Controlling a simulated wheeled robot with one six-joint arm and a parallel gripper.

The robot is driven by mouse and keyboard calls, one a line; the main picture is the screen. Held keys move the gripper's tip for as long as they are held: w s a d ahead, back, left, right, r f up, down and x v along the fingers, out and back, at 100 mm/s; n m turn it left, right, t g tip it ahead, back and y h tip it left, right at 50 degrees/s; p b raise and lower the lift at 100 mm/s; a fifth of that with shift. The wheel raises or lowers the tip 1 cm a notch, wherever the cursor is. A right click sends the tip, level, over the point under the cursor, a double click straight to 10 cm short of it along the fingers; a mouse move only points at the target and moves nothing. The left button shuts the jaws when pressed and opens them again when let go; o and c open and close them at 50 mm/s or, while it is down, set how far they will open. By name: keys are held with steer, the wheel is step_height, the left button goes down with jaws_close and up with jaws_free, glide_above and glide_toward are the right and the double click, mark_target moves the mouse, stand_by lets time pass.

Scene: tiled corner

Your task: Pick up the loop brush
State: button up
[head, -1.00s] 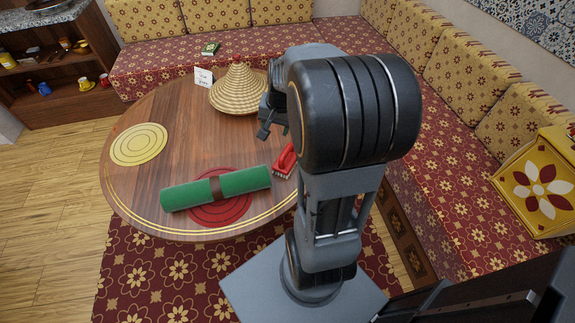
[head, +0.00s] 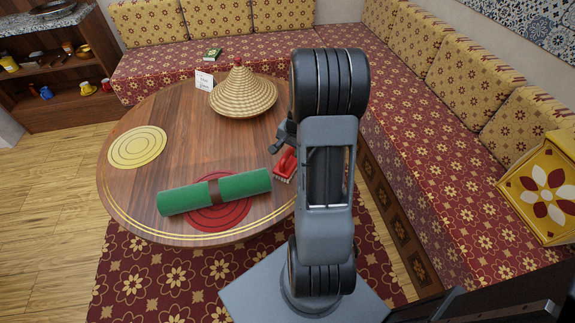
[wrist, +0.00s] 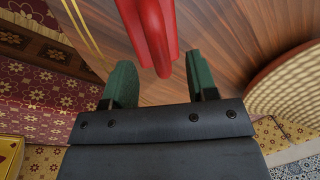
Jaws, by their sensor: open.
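The loop brush (head: 285,164) is red with pale bristles and lies on the right part of the round wooden table, near its edge. In the wrist view the red loop brush (wrist: 150,32) shows large at the top, with its near end reaching toward the space between the fingers. My gripper (wrist: 158,64) is open, with one dark green finger on each side of that end and nothing gripped. In the head view my gripper (head: 281,141) is just above and behind the brush, partly hidden by my arm. I cannot tell whether it touches the brush.
The round table (head: 130,190) also holds a green roll (head: 180,199) on a red mat (head: 236,217), a yellow mat (head: 137,147), a woven cone lid (head: 243,93) and a small white card (head: 204,81). A patterned bench (head: 430,175) runs along the right.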

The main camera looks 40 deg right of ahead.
mark_target(288, 153)
steer(key=f, duration=0.4)
steer(key=shift+w+a+f, duration=0.2)
steer(key=shift+w+f, duration=0.2)
jaws_close()
